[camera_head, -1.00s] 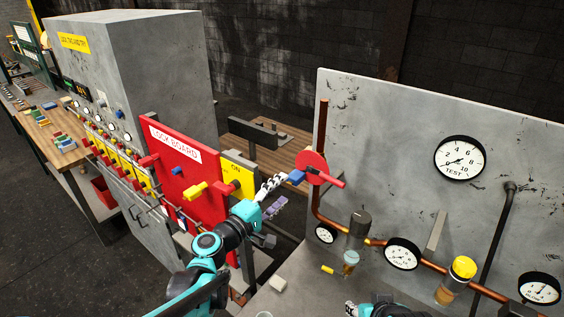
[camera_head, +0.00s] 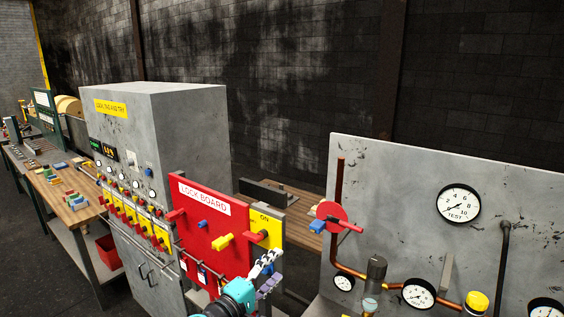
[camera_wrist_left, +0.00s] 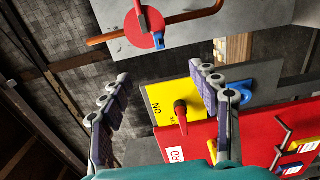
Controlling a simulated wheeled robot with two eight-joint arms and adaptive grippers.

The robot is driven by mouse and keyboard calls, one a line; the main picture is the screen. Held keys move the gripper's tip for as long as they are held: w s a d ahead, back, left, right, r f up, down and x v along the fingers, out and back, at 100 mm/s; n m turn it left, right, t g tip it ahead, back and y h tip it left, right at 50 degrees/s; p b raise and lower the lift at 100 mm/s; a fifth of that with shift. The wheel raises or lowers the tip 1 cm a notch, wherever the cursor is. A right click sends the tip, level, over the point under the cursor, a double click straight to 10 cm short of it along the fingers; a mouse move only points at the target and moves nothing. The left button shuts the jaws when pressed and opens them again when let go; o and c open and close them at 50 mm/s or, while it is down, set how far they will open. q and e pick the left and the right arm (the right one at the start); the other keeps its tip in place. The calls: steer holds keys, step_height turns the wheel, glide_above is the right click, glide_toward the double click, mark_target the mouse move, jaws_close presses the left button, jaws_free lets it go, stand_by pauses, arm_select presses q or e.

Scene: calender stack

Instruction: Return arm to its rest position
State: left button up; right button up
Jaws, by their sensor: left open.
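My left gripper (camera_head: 268,273) is at the bottom centre of the head view, in front of the lower right corner of the red lock board (camera_head: 195,232). Its two fingers stand apart in the left wrist view (camera_wrist_left: 160,78), with nothing held between them. Beyond the gap are the yellow ON panel (camera_wrist_left: 160,105) and its red handle (camera_wrist_left: 181,112). The red valve disc (camera_head: 331,214) with a blue piece (camera_head: 317,226) beside it is up and right of the gripper, apart from it. My right gripper is out of view.
The grey cabinet (camera_head: 190,125) stands behind the lock board. A grey gauge panel (camera_head: 400,200) with copper pipe (camera_head: 339,200) and dials is on the right. A wooden bench (camera_head: 75,205) with coloured blocks runs off to the left.

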arm_select(q)
steer(key=s+a+f+m+g+y+b, duration=0.2)
steer(key=s+f+m+g+b, duration=0.15)
steer(key=s+f+b, duration=0.5)
steer(key=s+a+f+m+g+y+b, duration=0.2)
steer(key=s+a+f+m+y+b, duration=0.3)
steer(key=f, duration=0.7)
steer(key=s+a+f+m+g+y+b, duration=0.2)
steer(key=s+a+f+b, duration=0.3)
steer(key=s+a+f, duration=0.3)
steer(key=s+f+y, duration=0.1)
steer(key=s+f, duration=0.1)
steer(key=s, duration=0.1)
steer(key=shift+s+a+f+y, duration=0.2)
steer(key=shift+a+f+y, duration=0.1)
steer(key=shift+f, duration=0.1)
